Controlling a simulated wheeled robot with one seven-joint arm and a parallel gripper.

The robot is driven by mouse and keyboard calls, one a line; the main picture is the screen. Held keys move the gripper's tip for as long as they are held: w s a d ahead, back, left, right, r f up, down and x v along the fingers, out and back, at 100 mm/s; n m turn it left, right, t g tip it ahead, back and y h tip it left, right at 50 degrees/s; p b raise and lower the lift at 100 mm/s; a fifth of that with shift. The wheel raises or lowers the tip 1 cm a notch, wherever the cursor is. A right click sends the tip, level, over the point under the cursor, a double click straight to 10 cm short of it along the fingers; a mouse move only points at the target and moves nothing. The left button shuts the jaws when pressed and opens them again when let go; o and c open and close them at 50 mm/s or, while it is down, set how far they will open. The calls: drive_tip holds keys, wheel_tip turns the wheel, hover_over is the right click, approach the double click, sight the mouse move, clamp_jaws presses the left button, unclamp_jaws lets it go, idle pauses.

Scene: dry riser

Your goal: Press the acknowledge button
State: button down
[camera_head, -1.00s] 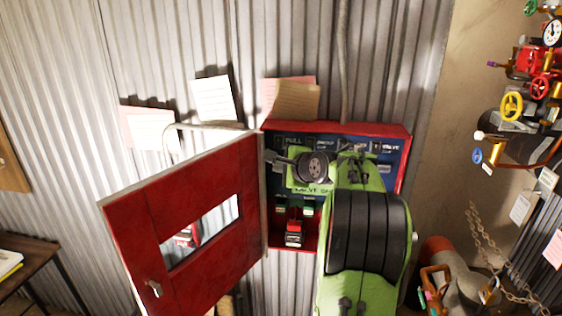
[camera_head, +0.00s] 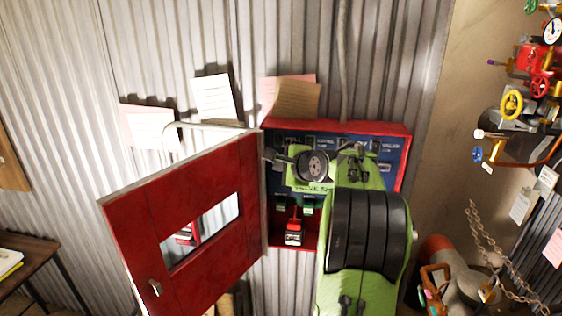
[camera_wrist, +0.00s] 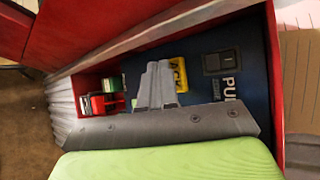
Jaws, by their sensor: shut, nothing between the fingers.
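The open red cabinet (camera_head: 345,129) on the wall holds a dark blue panel (camera_head: 390,157) with labels and switches. In the wrist view, a yellow label reading "ACK" (camera_wrist: 179,74) is on the panel, partly behind my gripper (camera_wrist: 158,82). My gripper's fingers are shut and empty, their tips over the panel just left of that label. I cannot tell whether they touch the panel. The acknowledge button itself is not clearly visible; the fingers may hide it. In the head view my green arm covers much of the panel.
A black rocker switch (camera_wrist: 220,62) sits right of the yellow label. The red door (camera_head: 145,215) stands open to the left. A red-and-white item (camera_head: 293,228) and green items are low in the cabinet. Valves and gauges (camera_head: 512,105) are on the far right.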

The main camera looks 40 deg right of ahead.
drive_tip(key=shift+w+d+r, duration=0.1)
idle(0.7)
drive_tip(key=shift+w+d+p, duration=0.15)
drive_tip(key=shift+d+p, duration=0.15)
drive_tip(key=shift+p, duration=0.25)
drive_tip(key=shift+w+d+p, duration=0.35)
drive_tip(key=shift+d+p, duration=0.05)
drive_tip(key=shift+p, duration=0.15)
idle(0.5)
drive_tip(key=shift+s+a, duration=0.1)
drive_tip(key=shift+a, duration=0.05)
drive_tip(key=shift+s+a+b, duration=0.5)
drive_tip(key=shift+a+b, duration=0.05)
drive_tip(key=shift+a, duration=0.05)
drive_tip(key=shift+s+a+b, duration=0.65)
drive_tip(key=shift+s+a, duration=0.15)
drive_tip(key=shift+a, duration=0.2)
drive_tip(key=shift+s+a+b, duration=0.6)
drive_tip(key=shift+s+a, duration=0.15)
drive_tip(key=shift+a, duration=0.25)
